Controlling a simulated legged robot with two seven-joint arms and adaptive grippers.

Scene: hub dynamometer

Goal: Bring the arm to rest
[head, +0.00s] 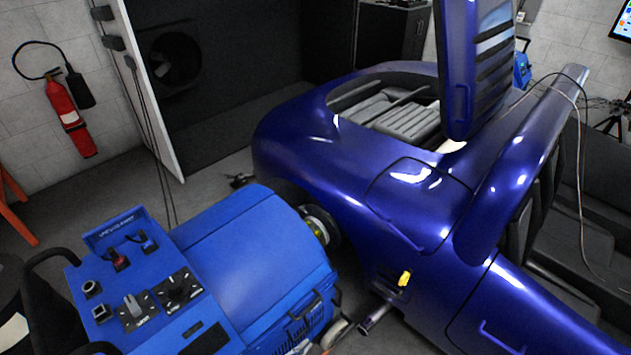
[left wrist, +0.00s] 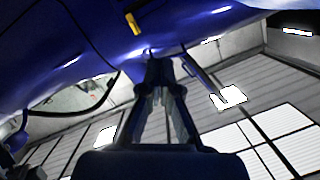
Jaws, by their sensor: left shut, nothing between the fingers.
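My left gripper (left wrist: 160,78) shows in the left wrist view, with its two dark fingers brought together and nothing between them. Its fingers point toward the dark blue body of the car (left wrist: 75,30), which fills the top of that view. I cannot tell whether the fingertips touch the car. In the head view I cannot clearly make out the left gripper. The blue hub dynamometer (head: 250,255) stands beside the rear wheel hub of the car (head: 330,165) there. My right gripper is in neither view.
A yellow tag (head: 404,279) is on the car's side, above a metal pipe end (head: 374,319). The car's rear lid (head: 470,70) stands raised. A fire extinguisher (head: 72,118) hangs on the left wall. Grey floor shows between the dynamometer and the dark fan enclosure (head: 225,120).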

